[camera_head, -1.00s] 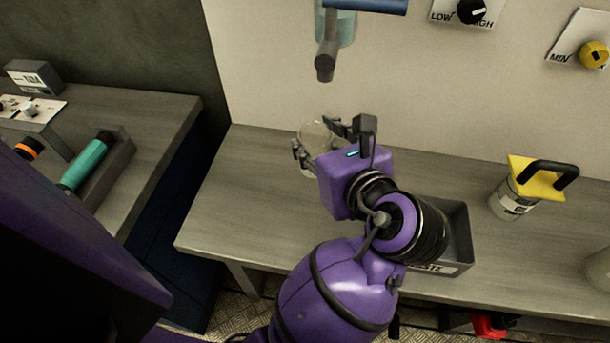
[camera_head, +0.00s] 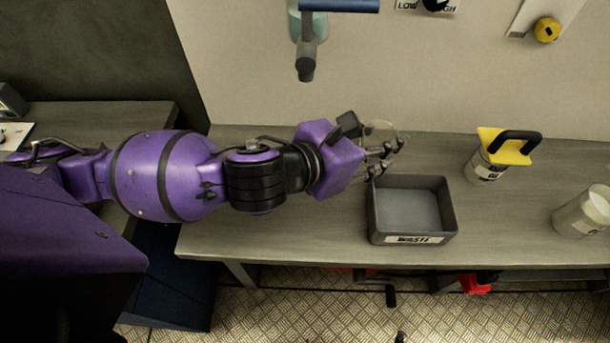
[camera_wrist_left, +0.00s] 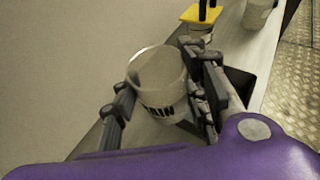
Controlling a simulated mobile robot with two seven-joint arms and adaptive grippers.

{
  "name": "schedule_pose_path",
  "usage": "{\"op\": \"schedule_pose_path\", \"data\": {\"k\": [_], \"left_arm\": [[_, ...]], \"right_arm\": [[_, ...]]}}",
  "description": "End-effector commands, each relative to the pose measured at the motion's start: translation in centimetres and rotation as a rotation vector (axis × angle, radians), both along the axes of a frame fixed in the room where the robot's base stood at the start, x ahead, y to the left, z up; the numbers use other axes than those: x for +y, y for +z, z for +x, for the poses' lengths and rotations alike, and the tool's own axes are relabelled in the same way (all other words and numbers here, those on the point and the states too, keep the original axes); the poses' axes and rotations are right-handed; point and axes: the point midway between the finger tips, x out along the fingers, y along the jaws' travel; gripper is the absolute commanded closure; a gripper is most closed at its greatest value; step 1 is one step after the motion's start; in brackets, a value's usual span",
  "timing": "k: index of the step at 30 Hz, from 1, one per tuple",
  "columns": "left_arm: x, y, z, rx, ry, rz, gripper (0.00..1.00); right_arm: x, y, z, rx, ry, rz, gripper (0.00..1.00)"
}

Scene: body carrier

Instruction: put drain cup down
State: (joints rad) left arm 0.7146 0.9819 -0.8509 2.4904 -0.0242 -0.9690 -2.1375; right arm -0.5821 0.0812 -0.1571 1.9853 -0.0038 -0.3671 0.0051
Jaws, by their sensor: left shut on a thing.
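My right gripper is not in view.
The grey waste tray looks empty. A container with a yellow top and black handle (camera_head: 488,165) and a white cup (camera_head: 580,215) stand to the right. A spout (camera_head: 306,65) hangs from the wall above. The bench's front left is clear.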

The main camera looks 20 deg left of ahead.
Motion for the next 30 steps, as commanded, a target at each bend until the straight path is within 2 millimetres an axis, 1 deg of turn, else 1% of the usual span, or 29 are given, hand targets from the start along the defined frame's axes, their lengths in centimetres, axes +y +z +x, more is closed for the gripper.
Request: {"op": "schedule_pose_path", "data": {"k": [1, 3, 6, 9, 11, 14, 21, 24, 27, 30], "left_arm": [[0.6, -0.7, -1.0, 0.004, -0.038, 0.01, 0.85], [0.8, -1.4, -2.2, 0.005, -0.086, 0.006, 0.85], [1.2, -2.0, -3.4, 0.004, -0.127, 0.003, 0.85], [1.9, -2.5, -3.6, 0.003, -0.142, 0.002, 0.85], [2.7, -3.0, -3.3, 0.004, -0.143, 0.003, 0.85], [4.7, -4.0, -2.3, 0.005, -0.142, 0.006, 0.85], [10.1, -6.5, 0.3, 0.002, -0.142, 0.004, 0.85], [11.3, -8.8, 0.9, 0.006, -0.141, 0.0, 0.85], [12.4, -10.3, 1.5, 0.003, -0.143, -0.001, 0.85], [13.1, -11.2, 1.9, 0.002, -0.145, 0.001, 0.85]], "right_arm": [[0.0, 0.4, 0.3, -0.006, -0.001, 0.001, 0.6], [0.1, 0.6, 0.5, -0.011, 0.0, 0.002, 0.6], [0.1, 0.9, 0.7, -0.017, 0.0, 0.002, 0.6], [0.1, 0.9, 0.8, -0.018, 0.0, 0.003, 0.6], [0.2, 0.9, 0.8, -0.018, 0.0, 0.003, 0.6], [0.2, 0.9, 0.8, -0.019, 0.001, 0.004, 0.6], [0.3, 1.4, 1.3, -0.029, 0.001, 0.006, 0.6], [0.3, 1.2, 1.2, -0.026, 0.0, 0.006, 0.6], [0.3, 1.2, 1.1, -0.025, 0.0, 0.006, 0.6], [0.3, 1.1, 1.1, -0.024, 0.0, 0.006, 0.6]]}}
